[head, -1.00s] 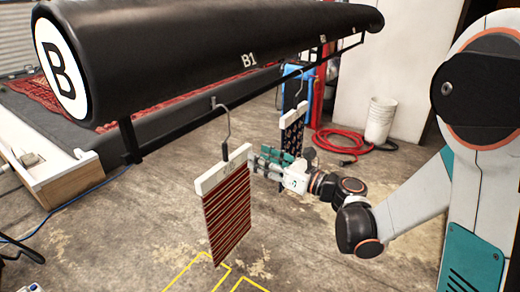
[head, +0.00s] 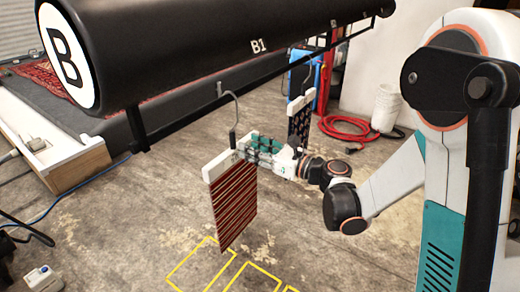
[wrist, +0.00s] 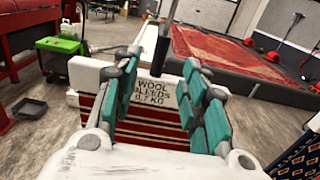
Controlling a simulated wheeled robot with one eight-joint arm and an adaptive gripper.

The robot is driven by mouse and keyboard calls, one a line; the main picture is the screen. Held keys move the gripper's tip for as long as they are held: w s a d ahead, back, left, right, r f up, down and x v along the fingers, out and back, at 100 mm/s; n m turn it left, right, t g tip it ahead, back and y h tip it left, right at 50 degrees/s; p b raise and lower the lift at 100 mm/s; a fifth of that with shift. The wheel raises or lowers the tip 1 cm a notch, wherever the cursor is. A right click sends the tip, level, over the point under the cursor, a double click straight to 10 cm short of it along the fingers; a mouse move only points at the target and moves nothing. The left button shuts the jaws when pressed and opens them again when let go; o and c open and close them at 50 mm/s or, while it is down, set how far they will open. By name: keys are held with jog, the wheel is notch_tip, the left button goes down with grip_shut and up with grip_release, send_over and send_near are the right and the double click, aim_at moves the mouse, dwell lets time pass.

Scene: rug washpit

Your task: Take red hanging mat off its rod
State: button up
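The red hanging mat (head: 235,205), striped with pale lines, hangs below a white hanger bar (head: 219,164). My gripper (head: 256,147) is at the bar's right end in the head view. In the wrist view, its teal-padded fingers (wrist: 160,75) stand apart, with the bar's label (wrist: 152,90) showing between them. The red mat (wrist: 140,135) shows below the bar. Whether the fingers touch the bar is unclear.
A dark patterned mat (head: 300,123) hangs further along the rod, close behind my gripper. A large black roller (head: 190,45) marked B lies above the rod. Yellow outlines (head: 205,265) mark the floor below. A red hose (head: 350,130) and white bucket (head: 385,107) stand behind.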

aim_at(233, 148)
jog(key=shift+x, duration=3.9)
grip_shut()
jog(key=shift+r, duration=0.15)
jog(key=shift+r+p, duration=1.35)
jog(key=shift+r, duration=0.7)
